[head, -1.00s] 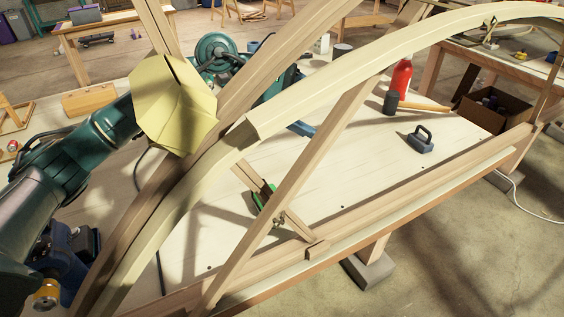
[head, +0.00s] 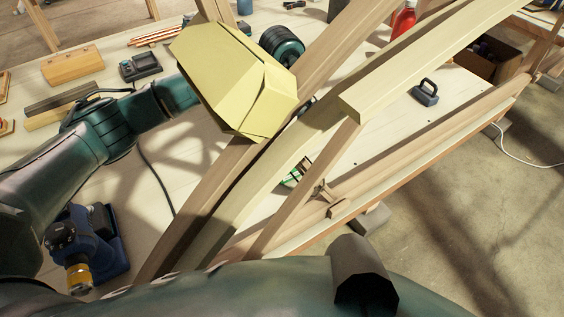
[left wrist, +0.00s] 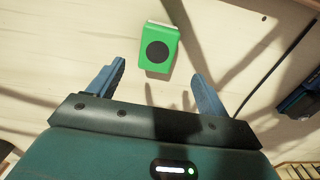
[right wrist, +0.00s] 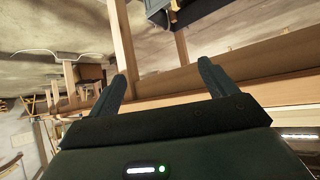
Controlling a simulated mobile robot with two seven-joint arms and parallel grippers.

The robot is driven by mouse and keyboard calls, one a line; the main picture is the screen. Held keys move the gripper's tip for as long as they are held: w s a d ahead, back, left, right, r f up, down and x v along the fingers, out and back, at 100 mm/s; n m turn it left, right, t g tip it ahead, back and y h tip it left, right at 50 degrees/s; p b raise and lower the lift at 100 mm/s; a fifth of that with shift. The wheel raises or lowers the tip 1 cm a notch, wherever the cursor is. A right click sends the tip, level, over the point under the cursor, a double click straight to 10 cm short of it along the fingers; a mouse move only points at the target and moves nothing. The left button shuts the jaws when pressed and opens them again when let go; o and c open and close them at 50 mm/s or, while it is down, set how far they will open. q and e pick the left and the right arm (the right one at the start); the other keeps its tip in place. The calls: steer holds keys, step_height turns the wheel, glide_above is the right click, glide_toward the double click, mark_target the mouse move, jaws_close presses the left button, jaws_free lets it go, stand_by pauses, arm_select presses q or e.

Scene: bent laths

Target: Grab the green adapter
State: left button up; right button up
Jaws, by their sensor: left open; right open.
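The green adapter (left wrist: 158,48) is a small green block with a black round disc on its face. In the left wrist view it lies on the pale tabletop, ahead of and between the fingertips of my left gripper (left wrist: 158,70), which is open and empty. In the head view a bit of green, likely the adapter (head: 295,174), shows between the laths, partly hidden. The left gripper itself is hidden there behind the laths and a yellow faceted piece. My right gripper (right wrist: 162,69) is open and empty, facing a wooden beam at the table's side.
Long bent laths (head: 300,130) cross above the table, and the yellow faceted piece (head: 235,80) hangs before my left arm. A blue tool (head: 85,245) stands at the lower left. A dark handled block (head: 425,92) and red bottle (head: 403,20) are at the right.

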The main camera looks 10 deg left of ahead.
mark_target(284, 158)
arm_select(q)
step_height(284, 158, down, 4)
steer(key=shift+r, duration=0.1)
steer(key=f, duration=0.1)
steer(key=f+b, duration=0.1)
steer(key=f, duration=0.3)
steer(key=shift+d+b, duration=0.25)
steer(key=shift+b, duration=0.05)
steer(key=shift+c, duration=0.2)
steer(key=c, duration=1.1)
